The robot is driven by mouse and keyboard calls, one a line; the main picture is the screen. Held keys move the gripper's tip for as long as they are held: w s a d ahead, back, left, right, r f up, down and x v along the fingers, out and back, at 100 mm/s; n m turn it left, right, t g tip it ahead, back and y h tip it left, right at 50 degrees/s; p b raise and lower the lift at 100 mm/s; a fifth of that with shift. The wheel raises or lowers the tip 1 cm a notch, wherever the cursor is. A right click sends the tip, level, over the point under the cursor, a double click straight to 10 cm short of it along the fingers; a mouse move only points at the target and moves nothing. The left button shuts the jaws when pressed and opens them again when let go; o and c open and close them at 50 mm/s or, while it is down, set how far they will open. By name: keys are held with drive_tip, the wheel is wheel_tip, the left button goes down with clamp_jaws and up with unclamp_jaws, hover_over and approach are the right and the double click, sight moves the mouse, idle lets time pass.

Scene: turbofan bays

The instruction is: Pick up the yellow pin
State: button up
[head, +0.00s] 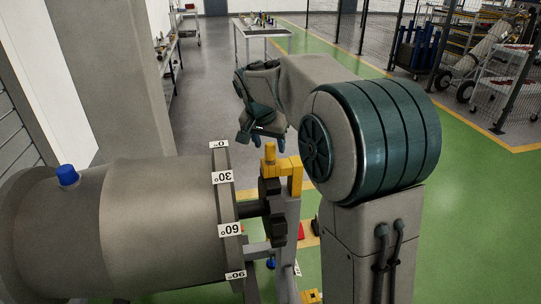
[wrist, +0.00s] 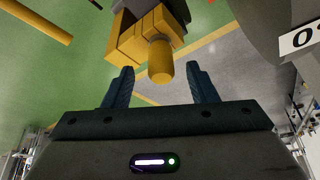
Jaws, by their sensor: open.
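The yellow pin (head: 270,152) stands upright beside a yellow bracket (head: 294,175) at the dark flange on the end of the grey drum. In the wrist view the pin's rounded end (wrist: 160,62) points toward my gripper, with the bracket (wrist: 124,45) behind it to the left. My gripper (head: 268,141) is open just above the pin in the head view. In the wrist view its two dark blue fingers (wrist: 159,76) lie on either side of the pin's line, with a gap on both sides. Nothing is held. The pin's lower part is hidden.
The grey drum (head: 150,215) with angle labels and a blue knob (head: 67,175) fills the left. A workbench (head: 262,30) stands at the back. Fenced shelving and a trolley (head: 500,75) are at the far right. Green floor is clear between them.

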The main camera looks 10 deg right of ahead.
drive_tip(key=shift+x, duration=1.4)
drive_tip(key=shift+w, duration=0.1)
clamp_jaws()
drive_tip(key=shift+r, duration=0.1)
wheel_tip(320, 180, up, 10)
drive_tip(key=shift+f, duration=0.15)
